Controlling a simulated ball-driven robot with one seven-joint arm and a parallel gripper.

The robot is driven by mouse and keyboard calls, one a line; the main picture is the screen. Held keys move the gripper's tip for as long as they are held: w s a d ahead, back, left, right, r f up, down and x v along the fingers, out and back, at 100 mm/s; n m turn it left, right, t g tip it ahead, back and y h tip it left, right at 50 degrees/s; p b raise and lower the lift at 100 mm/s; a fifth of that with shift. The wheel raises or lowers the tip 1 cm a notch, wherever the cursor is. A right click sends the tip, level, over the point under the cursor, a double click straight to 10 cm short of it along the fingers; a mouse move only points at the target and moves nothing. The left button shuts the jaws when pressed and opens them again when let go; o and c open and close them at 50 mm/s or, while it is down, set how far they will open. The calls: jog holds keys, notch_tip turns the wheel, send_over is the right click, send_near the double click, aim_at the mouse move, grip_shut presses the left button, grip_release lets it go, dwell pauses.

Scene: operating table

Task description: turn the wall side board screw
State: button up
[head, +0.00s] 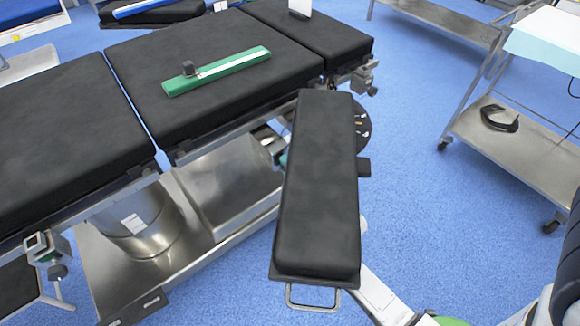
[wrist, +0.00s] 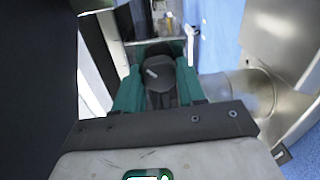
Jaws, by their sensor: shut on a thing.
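The black padded side board (head: 320,190) juts out from the operating table's near side in the head view, with a metal loop at its near end. The screw is a dark knob (wrist: 157,78) with a small light mark, in the middle of the wrist view. My gripper (wrist: 160,62) has a teal finger on each side of this knob and is shut on it. In the head view the board hides the knob and most of my gripper; my pale arm runs beneath the board's near end.
The operating table (head: 75,110) has black cushions and carries a green board (head: 215,72) with a dark knob. Other side clamps sit at its lower left (head: 45,250) and upper right (head: 365,75). A steel trolley (head: 535,145) stands at right. Blue floor between is clear.

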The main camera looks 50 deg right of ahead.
jog(key=m, duration=1.5)
jog(key=m+p, duration=0.1)
jog(key=m, duration=1.4)
jog(key=shift+s+d+f+p, duration=0.1)
jog(key=shift+d+p, duration=0.05)
jog(key=shift+p, duration=0.15)
jog(key=shift+m, duration=0.4)
jog(key=o, duration=1.1)
jog(key=shift+c, duration=0.2)
